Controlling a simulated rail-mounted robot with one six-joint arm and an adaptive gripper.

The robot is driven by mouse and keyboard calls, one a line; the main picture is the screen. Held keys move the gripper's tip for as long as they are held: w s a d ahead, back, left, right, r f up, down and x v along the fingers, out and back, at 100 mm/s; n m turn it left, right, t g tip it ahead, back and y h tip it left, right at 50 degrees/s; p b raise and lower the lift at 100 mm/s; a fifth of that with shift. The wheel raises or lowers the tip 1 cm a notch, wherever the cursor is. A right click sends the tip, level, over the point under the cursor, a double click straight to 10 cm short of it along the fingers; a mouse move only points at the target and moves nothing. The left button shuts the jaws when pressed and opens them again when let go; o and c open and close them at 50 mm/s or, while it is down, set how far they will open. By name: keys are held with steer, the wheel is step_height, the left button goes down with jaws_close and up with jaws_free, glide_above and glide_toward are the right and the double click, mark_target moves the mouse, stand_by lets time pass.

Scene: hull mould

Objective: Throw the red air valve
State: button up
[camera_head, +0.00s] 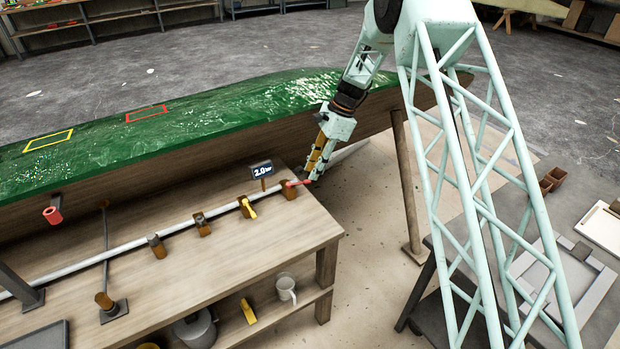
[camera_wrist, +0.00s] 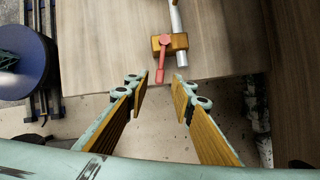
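The red air valve's handle (camera_wrist: 162,60) shows in the wrist view on a brown block (camera_wrist: 156,43) at the end of the white pipe. Its free end points toward my gripper (camera_wrist: 160,86). The gripper is open, its two wood-coloured finger pads spread either side of the handle's line. The handle's tip is close to the gap between the fingertips, and no contact shows. In the head view the red handle (camera_head: 297,183) sits at the bench's right end, with my gripper (camera_head: 314,174) beside it; the fingertips partly overlap there.
The wooden bench (camera_head: 240,255) carries the white pipe (camera_head: 130,246), a yellow-handled valve (camera_head: 250,209) left of the red one, and a "2.0 bar" display (camera_head: 262,170) behind it. The green-topped hull mould (camera_head: 200,130) runs along behind. A mug (camera_head: 286,289) stands on the lower shelf.

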mark_target(308, 180)
steer(key=shift+x, duration=1.65)
jaws_close()
